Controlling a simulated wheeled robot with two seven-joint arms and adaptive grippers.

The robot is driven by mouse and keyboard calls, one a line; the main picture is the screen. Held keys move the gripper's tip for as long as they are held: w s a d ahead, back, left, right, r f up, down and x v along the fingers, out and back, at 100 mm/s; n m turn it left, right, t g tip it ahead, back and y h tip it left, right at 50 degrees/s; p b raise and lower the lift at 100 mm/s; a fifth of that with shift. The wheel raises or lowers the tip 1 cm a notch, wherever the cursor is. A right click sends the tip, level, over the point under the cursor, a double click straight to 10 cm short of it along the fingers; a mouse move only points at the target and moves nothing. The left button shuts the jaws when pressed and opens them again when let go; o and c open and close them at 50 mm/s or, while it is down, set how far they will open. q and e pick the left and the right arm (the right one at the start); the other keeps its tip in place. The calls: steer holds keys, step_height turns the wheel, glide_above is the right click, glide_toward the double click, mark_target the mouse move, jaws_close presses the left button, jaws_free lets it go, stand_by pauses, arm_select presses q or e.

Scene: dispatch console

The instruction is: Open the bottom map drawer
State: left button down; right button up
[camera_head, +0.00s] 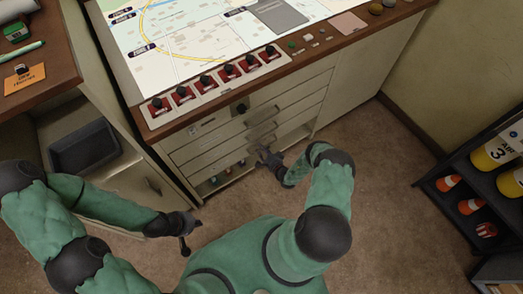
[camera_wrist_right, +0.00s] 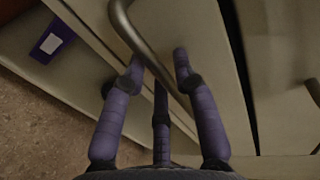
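The map drawers (camera_head: 215,140) are a stack of cream fronts under the console's map top, with dark metal handles. The bottom drawer's front lies just above an open shelf; it looks closed in the head view, its handle partly hidden by my right gripper. My right gripper (camera_head: 266,154) is at this lowest front. In the right wrist view, a curved metal handle (camera_wrist_right: 148,50) passes between the spread fingers of my right gripper (camera_wrist_right: 160,60); firm contact cannot be seen. My left gripper (camera_head: 187,238) is low, left of the drawers, away from them; its fingers are unclear.
An open shelf (camera_head: 222,180) with small items lies below the drawers. A row of red switches (camera_head: 217,78) lines the console edge. A cabinet with a dark tray (camera_head: 82,155) stands left. A rack with cones (camera_head: 470,206) stands right. Carpet (camera_head: 385,180) between is clear.

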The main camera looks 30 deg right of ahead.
steer(key=shift+w, duration=0.2)
jaws_close()
steer(key=shift+s, duration=0.15)
steer(key=f+p+v, duration=0.1)
steer(key=f+v, duration=0.2)
steer(key=v, duration=1.1)
steer(key=s+f+p+v, duration=0.1)
steer(key=f+v, duration=0.2)
steer(key=v, duration=1.2)
steer(key=shift+s+d, duration=0.3)
steer(key=shift+s, duration=0.05)
